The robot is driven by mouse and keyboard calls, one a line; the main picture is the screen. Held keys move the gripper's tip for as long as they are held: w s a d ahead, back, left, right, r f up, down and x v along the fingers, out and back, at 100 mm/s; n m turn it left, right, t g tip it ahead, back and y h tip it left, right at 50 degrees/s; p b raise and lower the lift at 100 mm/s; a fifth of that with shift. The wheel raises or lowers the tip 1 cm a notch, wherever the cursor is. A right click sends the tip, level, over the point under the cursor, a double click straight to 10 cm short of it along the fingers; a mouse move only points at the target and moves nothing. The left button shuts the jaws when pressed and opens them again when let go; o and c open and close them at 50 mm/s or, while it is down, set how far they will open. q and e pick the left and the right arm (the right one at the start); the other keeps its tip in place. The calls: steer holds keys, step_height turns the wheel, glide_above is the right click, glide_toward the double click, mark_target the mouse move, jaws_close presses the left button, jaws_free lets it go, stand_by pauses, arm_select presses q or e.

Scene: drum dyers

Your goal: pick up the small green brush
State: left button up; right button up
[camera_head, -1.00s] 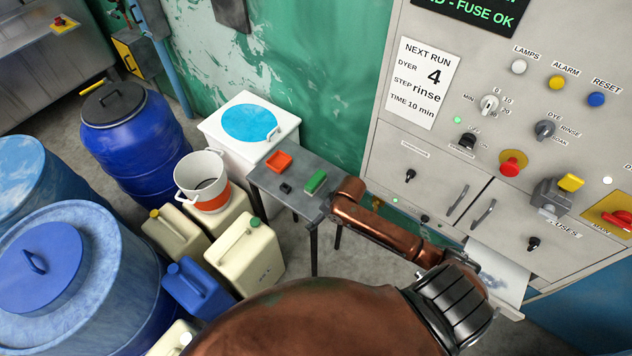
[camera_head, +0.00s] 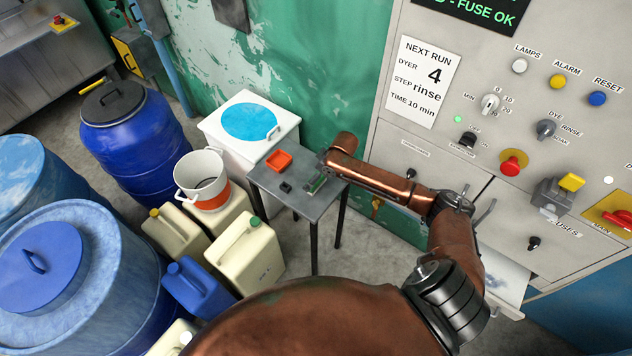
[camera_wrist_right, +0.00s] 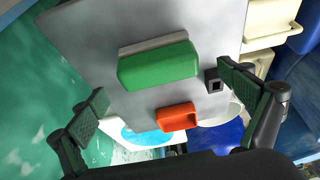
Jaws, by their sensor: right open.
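The small green brush (camera_head: 316,184) lies on a small grey table (camera_head: 310,207). In the head view my right gripper partly covers it. In the right wrist view the brush (camera_wrist_right: 158,66) shows as a green block with a pale grey strip along its upper edge. My right gripper (camera_wrist_right: 166,92) is open and empty, its two dark green pads wide apart. In that view the brush lies between and slightly above the pads, and I see no contact. My left gripper is not in view.
An orange-red item (camera_head: 278,161) and a small black piece (camera_head: 286,187) lie on the table near the brush. A white box (camera_head: 225,112) with a blue disc on top stands behind. Canisters (camera_head: 245,255) stand left, and the control cabinet (camera_head: 400,160) stands right.

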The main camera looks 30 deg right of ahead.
steer(key=shift+x, duration=1.35)
steer(key=shift+d, duration=0.1)
steer(key=shift+c, duration=0.4)
steer(key=c, duration=1.2)
steer(key=shift+c, duration=0.2)
steer(key=shift+r, duration=0.1)
